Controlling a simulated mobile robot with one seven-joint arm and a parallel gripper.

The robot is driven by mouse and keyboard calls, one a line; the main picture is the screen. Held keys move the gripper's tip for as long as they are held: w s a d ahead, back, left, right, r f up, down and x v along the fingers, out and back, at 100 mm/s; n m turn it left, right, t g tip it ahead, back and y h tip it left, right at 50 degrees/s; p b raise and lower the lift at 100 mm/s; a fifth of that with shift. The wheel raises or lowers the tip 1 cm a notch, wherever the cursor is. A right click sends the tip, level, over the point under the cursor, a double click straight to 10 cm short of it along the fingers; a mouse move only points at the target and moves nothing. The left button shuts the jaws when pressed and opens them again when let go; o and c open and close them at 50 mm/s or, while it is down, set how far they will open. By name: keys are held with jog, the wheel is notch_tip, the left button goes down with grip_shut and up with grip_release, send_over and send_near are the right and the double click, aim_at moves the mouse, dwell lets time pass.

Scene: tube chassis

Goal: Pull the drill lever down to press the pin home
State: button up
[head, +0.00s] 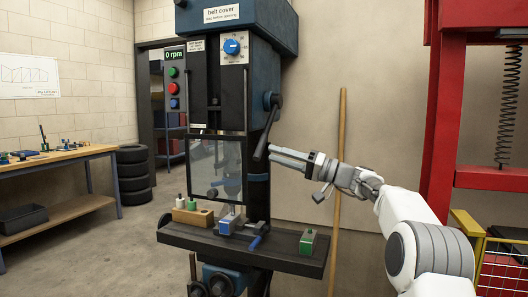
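The drill press (219,85) stands in the middle of the view, its readout showing 0 rpm. Its black drill lever (267,128) hangs from a hub on the right side of the head and slants down to the left. My gripper (271,154) reaches in from the right, with its fingertips close beside the lever's lower end. I cannot tell whether they touch it, or how far apart the fingers are. A small blue vise (230,224) with a blue handle sits on the dark drill table (275,258). I cannot make out the pin.
A clear guard (215,168) hangs in front of the spindle. A wooden block (193,216) with small bottles and a green block (307,242) stand on the drill table. A wooden pole (340,130) leans behind my arm. A red press frame (442,120) stands at right.

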jog(key=p+v, duration=0.1)
jog(key=v, duration=1.1)
